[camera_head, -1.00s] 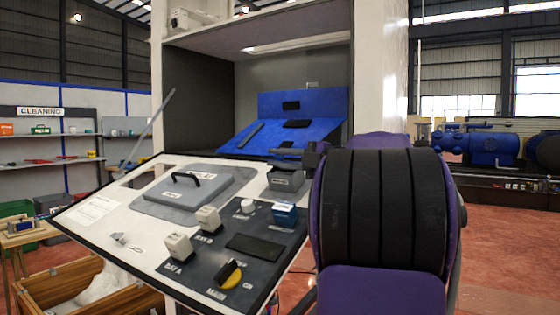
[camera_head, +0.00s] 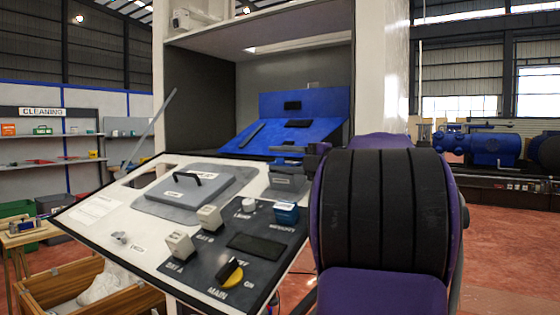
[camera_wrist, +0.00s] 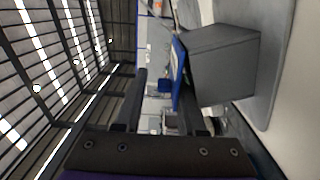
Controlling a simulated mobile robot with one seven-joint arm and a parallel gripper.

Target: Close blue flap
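A large blue panel (camera_head: 300,131) slopes inside the machine's opening in the head view, with dark fittings on it. A small blue piece (camera_wrist: 179,60) lies along one side of a grey box (camera_wrist: 225,65) in the wrist view; I cannot tell which blue part is the flap. A grey box (camera_head: 287,182) stands on the console just below my gripper (camera_head: 290,155) in the head view. In the wrist view my gripper (camera_wrist: 160,85) has its fingers apart, with the near finger close to the blue piece. Contact is unclear. My arm hides part of the console's right side.
The tilted console (camera_head: 100,207) carries a grey lid with a black handle (camera_head: 185,185), switches, a blue block (camera_head: 286,213) and a yellow-black main knob (camera_head: 230,273). A wooden crate (camera_head: 95,290) stands at the lower left. Red floor is open on the right.

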